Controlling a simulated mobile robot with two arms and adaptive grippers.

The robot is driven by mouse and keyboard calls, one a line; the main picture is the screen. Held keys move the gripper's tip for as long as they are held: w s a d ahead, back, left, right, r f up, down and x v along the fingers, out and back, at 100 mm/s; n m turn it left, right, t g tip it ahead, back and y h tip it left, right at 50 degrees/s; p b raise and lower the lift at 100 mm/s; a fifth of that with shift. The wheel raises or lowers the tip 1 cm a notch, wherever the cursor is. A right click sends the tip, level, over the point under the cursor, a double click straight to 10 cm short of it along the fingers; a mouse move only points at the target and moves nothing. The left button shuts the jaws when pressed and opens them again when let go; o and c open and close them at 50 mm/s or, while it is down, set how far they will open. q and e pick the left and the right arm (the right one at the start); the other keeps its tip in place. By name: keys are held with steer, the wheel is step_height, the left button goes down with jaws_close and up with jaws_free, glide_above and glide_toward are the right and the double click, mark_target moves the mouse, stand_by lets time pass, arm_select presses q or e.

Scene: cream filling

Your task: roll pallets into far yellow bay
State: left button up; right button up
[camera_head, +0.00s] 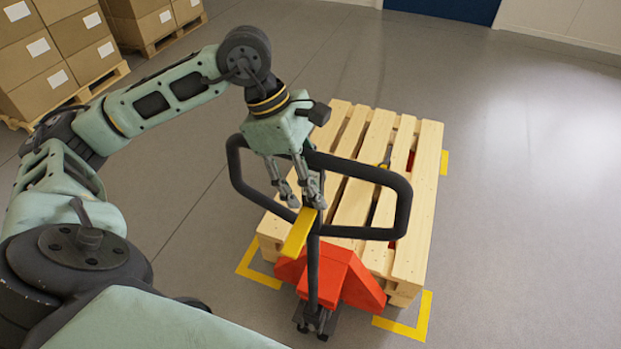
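A pallet jack with a red body (328,276), a black loop handle (403,205) and a yellow lever (298,234) stands at the near end of light wooden pallets (428,185). Its forks are mostly hidden under the wood. Yellow corner marks (420,322) on the floor frame the pallets. My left gripper (304,203) points down at the loop handle, its fingers apart, just above the top of the yellow lever. Whether it touches the handle is unclear. My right gripper is out of view. No second yellow bay shows.
Cardboard boxes (88,45) on wooden pallets stand at the upper left. A dark blue door or panel (445,10) and a pale wall (560,22) are at the back. The grey floor right of and beyond the pallets is clear.

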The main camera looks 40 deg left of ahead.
arm_select(q)
steer(key=shift+a+r, duration=0.2)
steer(key=shift+r, duration=0.15)
steer(key=v, duration=1.1)
